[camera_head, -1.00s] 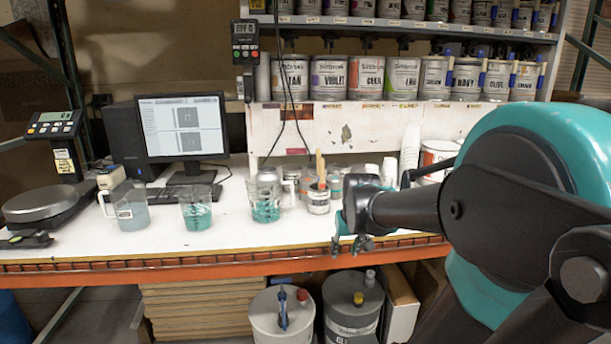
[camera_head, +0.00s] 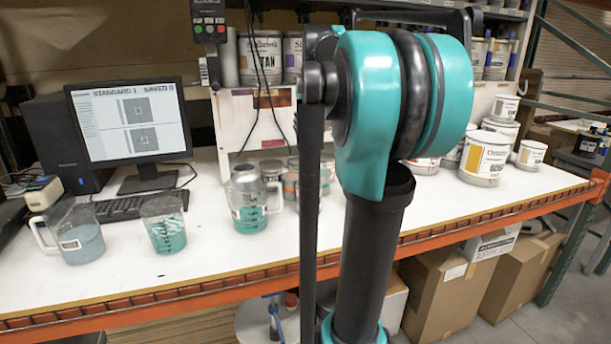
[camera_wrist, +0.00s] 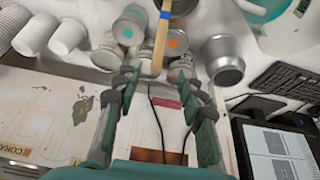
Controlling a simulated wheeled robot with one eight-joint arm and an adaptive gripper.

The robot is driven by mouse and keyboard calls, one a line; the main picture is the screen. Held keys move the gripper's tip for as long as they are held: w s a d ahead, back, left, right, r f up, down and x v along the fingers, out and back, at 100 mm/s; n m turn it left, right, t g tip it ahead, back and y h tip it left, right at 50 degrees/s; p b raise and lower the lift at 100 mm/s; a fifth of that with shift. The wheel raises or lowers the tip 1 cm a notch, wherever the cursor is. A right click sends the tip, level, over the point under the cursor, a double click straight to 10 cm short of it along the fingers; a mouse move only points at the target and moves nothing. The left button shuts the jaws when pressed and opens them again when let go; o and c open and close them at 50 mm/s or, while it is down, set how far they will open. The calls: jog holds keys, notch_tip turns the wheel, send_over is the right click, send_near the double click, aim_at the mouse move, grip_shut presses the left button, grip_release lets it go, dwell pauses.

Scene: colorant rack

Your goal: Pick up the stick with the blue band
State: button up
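In the wrist view a pale wooden stick (camera_wrist: 161,42) runs down from the top edge, and its lower end lies between my fingertips in the picture. My gripper (camera_wrist: 155,76) is open, with dark fingers on either side of the stick. I cannot tell whether either finger touches it. In the head view my arm hides the gripper, the stick and most of the can that held the sticks.
Three clear beakers (camera_head: 78,240) (camera_head: 166,228) (camera_head: 252,205) with blue or teal liquid stand on the white bench. A monitor (camera_head: 130,122) is at left. White paint cans (camera_head: 485,158) stand at right. Paper cups (camera_wrist: 68,36) and a metal can (camera_wrist: 224,60) flank the gripper.

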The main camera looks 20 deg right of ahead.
aim_at(305, 148)
jog(key=x, duration=0.8)
jog(key=shift+f, duration=0.25)
jog(key=x, duration=0.5)
jog(key=shift+s+d+f, duration=0.2)
jog(key=shift+s+f, duration=0.15)
jog(key=shift+c, duration=0.5)
grip_shut()
